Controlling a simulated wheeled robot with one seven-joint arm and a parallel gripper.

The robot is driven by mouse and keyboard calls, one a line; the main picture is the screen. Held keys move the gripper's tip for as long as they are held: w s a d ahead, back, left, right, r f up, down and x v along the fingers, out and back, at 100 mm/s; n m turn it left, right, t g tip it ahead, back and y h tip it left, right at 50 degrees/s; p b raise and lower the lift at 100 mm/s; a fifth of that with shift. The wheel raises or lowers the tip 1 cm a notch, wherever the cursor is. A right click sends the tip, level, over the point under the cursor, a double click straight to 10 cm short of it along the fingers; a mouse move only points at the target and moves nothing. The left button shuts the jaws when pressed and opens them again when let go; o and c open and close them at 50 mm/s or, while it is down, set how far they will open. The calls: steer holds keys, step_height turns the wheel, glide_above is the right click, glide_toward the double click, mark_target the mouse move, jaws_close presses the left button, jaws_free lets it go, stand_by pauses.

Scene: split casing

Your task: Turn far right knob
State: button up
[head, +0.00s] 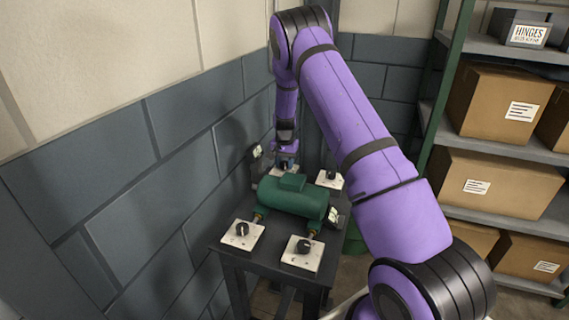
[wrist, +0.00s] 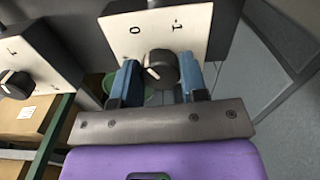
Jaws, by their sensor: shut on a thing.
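Several black knobs on white plates stand around a green motor-like casing (head: 293,196) on a dark table. The far right knob (head: 331,174) stands free in the head view; the knob at the left in the wrist view (wrist: 17,84) appears to be the same one. My gripper (head: 286,158) is at the far left plate in the head view. In the wrist view its blue fingers are shut on that plate's black knob (wrist: 159,66), one finger on each side. The plate (wrist: 190,40) bears the marks 0 and 1. The knob's white pointer faces left and slightly down in that view.
Two more knobs, near left (head: 242,229) and near right (head: 304,246), sit at the table's front. A grey block wall (head: 130,200) stands close on the left. A shelf rack with cardboard boxes (head: 500,105) stands on the right. My purple arm reaches over the table's right side.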

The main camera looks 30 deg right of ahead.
mark_target(284, 163)
stand_by(0.3)
steer(key=o, duration=0.9)
steer(key=shift+o, duration=0.2)
steer(key=shift+r, duration=0.1)
step_height(284, 163, up, 11)
steer(key=shift+f, duration=0.2)
